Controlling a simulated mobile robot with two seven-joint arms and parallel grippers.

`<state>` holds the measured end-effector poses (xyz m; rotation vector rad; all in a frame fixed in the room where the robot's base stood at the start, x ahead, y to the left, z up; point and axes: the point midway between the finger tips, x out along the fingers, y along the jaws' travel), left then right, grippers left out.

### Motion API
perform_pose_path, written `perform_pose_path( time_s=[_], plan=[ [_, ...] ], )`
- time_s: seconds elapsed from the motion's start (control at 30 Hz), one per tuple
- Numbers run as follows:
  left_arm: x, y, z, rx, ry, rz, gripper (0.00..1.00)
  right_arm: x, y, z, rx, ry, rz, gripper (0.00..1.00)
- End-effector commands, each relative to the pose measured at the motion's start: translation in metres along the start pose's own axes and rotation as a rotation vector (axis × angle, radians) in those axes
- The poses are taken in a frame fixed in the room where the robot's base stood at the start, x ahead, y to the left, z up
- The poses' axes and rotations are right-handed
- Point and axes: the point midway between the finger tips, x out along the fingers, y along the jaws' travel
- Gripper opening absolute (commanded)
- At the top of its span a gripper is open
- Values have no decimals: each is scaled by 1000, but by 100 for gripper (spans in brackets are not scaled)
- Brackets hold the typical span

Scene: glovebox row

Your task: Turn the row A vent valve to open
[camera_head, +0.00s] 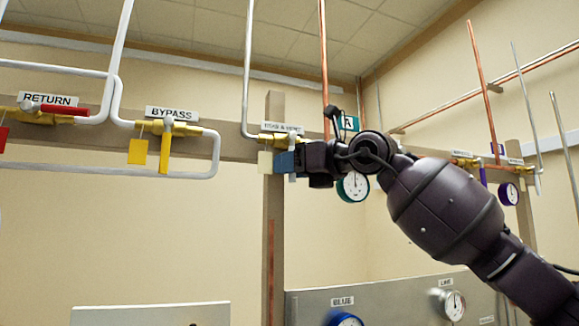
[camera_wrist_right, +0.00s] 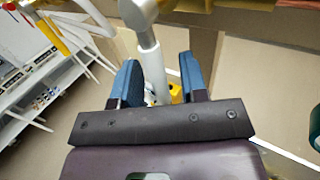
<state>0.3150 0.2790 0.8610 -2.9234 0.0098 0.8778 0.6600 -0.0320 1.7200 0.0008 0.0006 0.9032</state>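The label above the valve behind my gripper (camera_head: 282,127) is too small to read surely; a teal sign with "A" (camera_head: 348,123) is beside it. The brass valve body (camera_head: 280,138) sits on the rail below the label. My right gripper (camera_head: 280,162) is just below that valve and hides its handle in the head view. In the right wrist view, the blue fingers of my right gripper (camera_wrist_right: 160,75) stand apart on both sides of a whitish handle (camera_wrist_right: 151,65). A gap shows at the right finger; contact at the left finger is unclear. My left gripper is not in view.
To the left are the BYPASS valve with a yellow handle (camera_head: 165,150) and the RETURN valve with a red handle (camera_head: 64,109). A cream tag (camera_head: 265,162) hangs beside my fingers. A green-rimmed gauge (camera_head: 353,187) is close by my right wrist. A wooden post (camera_head: 273,235) stands below.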

Motion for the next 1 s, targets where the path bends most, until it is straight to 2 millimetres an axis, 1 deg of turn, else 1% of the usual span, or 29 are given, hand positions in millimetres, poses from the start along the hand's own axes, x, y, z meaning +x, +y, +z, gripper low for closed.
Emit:
perform_pose_path(
  time_s=[0.13, 0.17, 0.4, 0.43, 0.77, 1.0],
  plan=[
    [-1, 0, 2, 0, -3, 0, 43, 0, 0, 0, 0, 0, 0, 40],
    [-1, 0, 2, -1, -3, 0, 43, 0, 0, 0, 0, 0, 0, 38],
    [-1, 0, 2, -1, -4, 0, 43, 0, 0, 0, -1, 0, 0, 2],
    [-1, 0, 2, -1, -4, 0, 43, 0, 0, 0, -1, 0, 0, 0],
    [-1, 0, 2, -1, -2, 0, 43, 0, -1, 0, -10, 6, -1, 0],
    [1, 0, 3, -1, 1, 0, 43, -4, -5, 0, -86, 57, -2, 0]
  ],
)
